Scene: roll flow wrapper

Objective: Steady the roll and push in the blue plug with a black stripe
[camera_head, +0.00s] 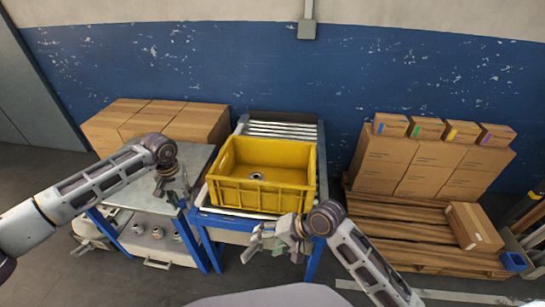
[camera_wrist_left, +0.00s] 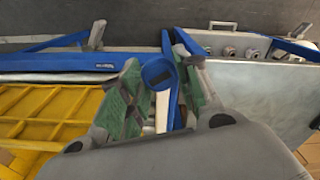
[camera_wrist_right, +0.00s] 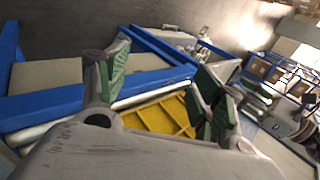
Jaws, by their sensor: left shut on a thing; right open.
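My left gripper (camera_head: 176,192) is over the right part of the grey table, left of the yellow crate (camera_head: 262,196). It is shut on a blue plug (camera_wrist_left: 158,72) with a dark stripe across its round face, seen between the green pads in the left wrist view. A small grey ring-shaped piece with a dark centre, perhaps the roll (camera_head: 256,176), lies on the crate floor. My right gripper (camera_head: 276,238) is open and empty in front of the crate's near edge. In the right wrist view its green-padded fingers (camera_wrist_right: 160,95) stand wide apart.
The crate sits on a blue-framed roller conveyor (camera_head: 285,130). The grey table (camera_head: 196,160) is on its left, with several round metal parts (camera_head: 157,232) on a lower shelf. Cartons (camera_head: 420,160) stand on a pallet (camera_head: 400,225) at right. Small colour-marked boxes (camera_head: 427,128) sit on top.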

